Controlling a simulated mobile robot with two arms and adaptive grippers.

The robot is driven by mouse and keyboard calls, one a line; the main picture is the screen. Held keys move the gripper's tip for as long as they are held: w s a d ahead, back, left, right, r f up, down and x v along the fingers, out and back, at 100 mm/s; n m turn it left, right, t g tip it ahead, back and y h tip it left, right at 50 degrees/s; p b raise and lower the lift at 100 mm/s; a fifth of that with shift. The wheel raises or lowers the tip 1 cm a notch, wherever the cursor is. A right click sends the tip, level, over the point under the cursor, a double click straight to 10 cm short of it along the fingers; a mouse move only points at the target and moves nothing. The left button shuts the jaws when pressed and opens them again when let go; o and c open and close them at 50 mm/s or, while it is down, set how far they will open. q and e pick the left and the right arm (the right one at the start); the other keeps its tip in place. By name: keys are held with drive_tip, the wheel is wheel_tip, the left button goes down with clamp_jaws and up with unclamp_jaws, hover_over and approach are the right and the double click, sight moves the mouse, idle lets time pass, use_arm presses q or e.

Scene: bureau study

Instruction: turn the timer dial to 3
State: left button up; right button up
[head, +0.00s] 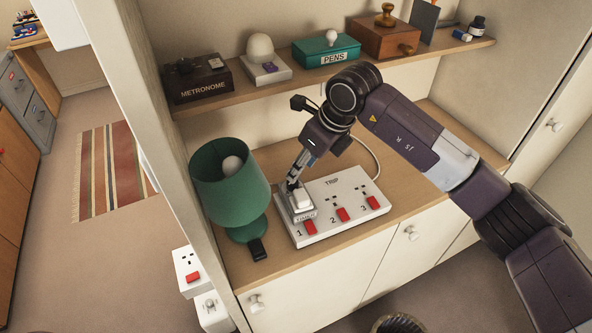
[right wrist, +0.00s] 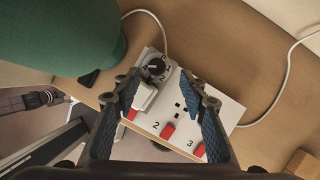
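The timer (head: 303,202) is a small white block with a label on its front. It sits at the socket marked 1 on the white power strip (head: 335,188). In the right wrist view the timer (right wrist: 145,97) has a round dial (right wrist: 155,68) with a dark knob and small marks around it; the number it points at is too small to read. My right gripper (head: 295,182) is at the timer, and partly hides it in the head view. In the right wrist view my right gripper (right wrist: 165,98) is open, its fingers on either side of the timer.
A green lamp (head: 230,188) stands close left of the strip. Red switches (head: 343,214) line the strip's front, and a white cable (head: 371,155) runs behind. A shelf above holds a metronome box (head: 198,80) and a pens box (head: 326,50). The desk right of the strip is clear.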

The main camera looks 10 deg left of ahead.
sight(295, 184)
drive_tip(key=x, duration=0.1)
drive_tip(key=p+x, duration=0.1)
drive_tip(key=x, duration=0.2)
drive_tip(key=shift+s+a+f+p, duration=0.25)
drive_tip(key=shift+a+f+p, duration=0.05)
drive_tip(key=shift+f+p, duration=0.1)
drive_tip(key=shift+w+a+f, duration=0.1)
drive_tip(key=shift+w+f, duration=0.1)
drive_tip(key=shift+f, duration=0.4)
clamp_jaws()
use_arm(q)
drive_tip(key=s+r, duration=0.2)
drive_tip(key=s, duration=0.1)
drive_tip(key=shift+f, duration=0.1)
